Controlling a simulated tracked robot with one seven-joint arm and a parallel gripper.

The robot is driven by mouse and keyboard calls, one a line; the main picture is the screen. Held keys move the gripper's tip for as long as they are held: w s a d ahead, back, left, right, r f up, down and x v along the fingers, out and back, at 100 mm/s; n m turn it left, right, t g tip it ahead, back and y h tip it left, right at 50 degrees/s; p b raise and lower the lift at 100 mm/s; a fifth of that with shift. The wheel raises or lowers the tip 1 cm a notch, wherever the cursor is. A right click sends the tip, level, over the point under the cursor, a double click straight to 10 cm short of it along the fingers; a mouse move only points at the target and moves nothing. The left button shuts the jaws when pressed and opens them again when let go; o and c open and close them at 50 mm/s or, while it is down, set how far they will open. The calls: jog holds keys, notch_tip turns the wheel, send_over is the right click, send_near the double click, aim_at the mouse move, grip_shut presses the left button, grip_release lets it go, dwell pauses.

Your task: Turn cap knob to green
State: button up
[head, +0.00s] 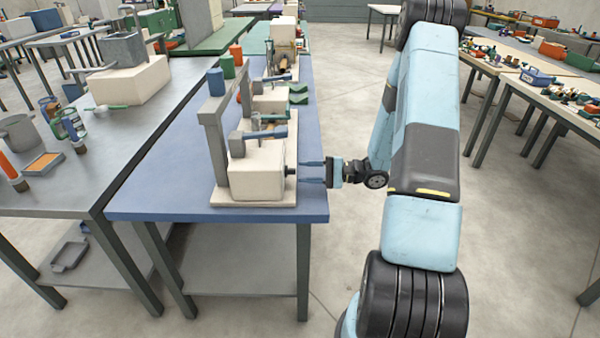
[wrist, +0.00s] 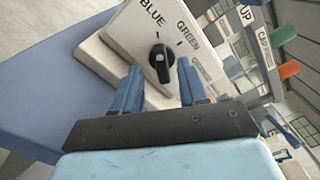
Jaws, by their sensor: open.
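The black cap knob (wrist: 161,63) sits on the cream face of the winder's box, below the printed words BLUE and GREEN. Its pale pointer line appears to face the tick on the BLUE side, away from the GREEN tick. In the head view the knob (head: 290,171) sticks out from the right side of the cream box (head: 257,172). My gripper (head: 303,173) is open and level with the knob, its fingertips close to it. In the wrist view my gripper's blue fingers (wrist: 160,76) lie to the left and right of the knob. I cannot tell whether they touch it.
The winder stands on a blue table (head: 168,160), with a grey upright frame (head: 213,125) beside its box. A sign reading CAP (wrist: 264,45) shows at the right of the wrist view. A grey bench (head: 120,130) adjoins on the left. Open floor lies to the right of the blue table.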

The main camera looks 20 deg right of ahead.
aim_at(290, 171)
jog(key=shift+x, duration=1.45)
jog(key=shift+c, duration=0.4)
grip_shut()
jog(key=shift+d, duration=0.25)
jog(key=shift+a, duration=0.15)
